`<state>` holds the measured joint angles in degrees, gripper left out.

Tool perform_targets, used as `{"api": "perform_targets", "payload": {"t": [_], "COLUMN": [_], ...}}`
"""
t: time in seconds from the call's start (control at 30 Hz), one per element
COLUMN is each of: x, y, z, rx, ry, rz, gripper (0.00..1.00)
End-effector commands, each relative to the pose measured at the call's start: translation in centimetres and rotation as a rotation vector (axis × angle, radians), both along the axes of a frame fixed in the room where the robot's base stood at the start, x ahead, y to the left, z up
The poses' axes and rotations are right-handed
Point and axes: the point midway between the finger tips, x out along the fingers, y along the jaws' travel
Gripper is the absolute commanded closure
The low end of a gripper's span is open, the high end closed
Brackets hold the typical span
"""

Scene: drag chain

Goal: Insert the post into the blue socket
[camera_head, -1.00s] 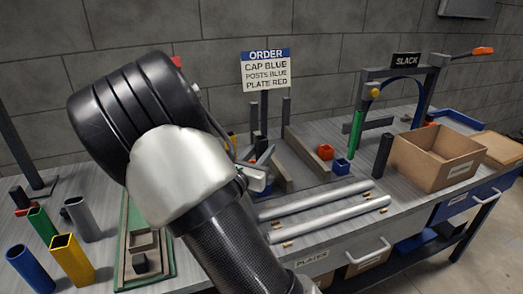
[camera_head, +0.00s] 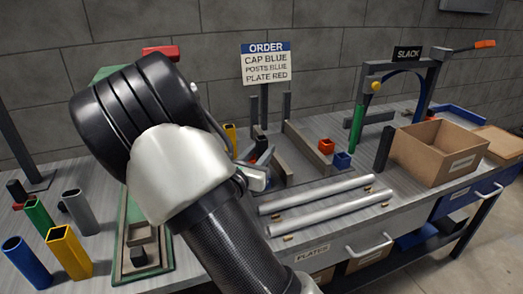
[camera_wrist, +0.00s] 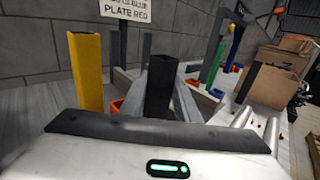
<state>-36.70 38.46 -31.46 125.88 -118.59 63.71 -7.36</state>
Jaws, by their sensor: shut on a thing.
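A dark square post (camera_wrist: 160,85) stands upright in the middle of the wrist view, between grey finger parts. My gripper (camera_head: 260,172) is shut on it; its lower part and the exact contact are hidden. In the head view a dark upright piece at the gripper (camera_head: 260,143) appears to be the same post. The blue socket (camera_head: 342,160) is a small open block on the bench, right of my gripper and apart from the post. It also shows in the wrist view (camera_wrist: 217,93).
A red socket (camera_head: 326,146) stands beside the blue one. Two silver rails (camera_head: 325,200) lie in front. A cardboard box (camera_head: 440,150) and slack frame (camera_head: 405,70) are at right. Colored tubes (camera_head: 68,250) stand at left. A yellow upright (camera_wrist: 88,70) is left of the post.

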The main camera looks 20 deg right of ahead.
Motion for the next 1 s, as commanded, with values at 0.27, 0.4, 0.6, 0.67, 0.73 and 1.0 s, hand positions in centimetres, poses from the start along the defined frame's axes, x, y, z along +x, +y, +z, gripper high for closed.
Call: {"api": "perform_targets", "payload": {"t": [0.27,0.4,0.6,0.67,0.73,1.0], "x": [0.0,0.0,-0.2,-0.5,-1.1,-5.5], "y": [0.0,0.0,0.2,0.6,1.2,5.7], "z": [-0.3,-0.3,-0.3,-0.3,-0.2,-0.1], "rx": [-0.001,0.000,0.001,0.001,0.001,0.001], "ry": [-0.001,0.000,0.001,0.001,0.002,0.002], "rz": [0.000,0.000,0.001,0.001,0.002,0.004], "gripper": [0.49,0.49,0.49,0.49,0.49,0.49]}}
